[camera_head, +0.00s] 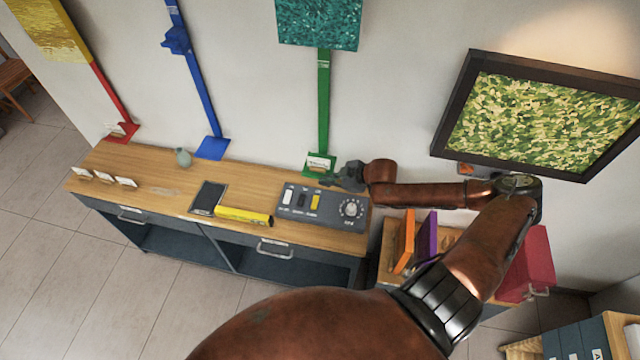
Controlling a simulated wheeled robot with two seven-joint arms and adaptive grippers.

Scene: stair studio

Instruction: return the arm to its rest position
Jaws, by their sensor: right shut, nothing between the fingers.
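My right arm comes in from the bottom, bends at the elbow on the right and reaches left along the wall. My right gripper (341,179) is shut and empty. It hovers above the back right of the long cabinet's wooden top (150,188), close to the foot of the green strip (323,110). The small card at that foot shows just left of the fingers. My left gripper is not in view.
A grey control box (322,207) with switches and a dial sits below the gripper. Orange (404,241) and purple (428,237) upright pieces and a framed picture (540,115) are near the arm.

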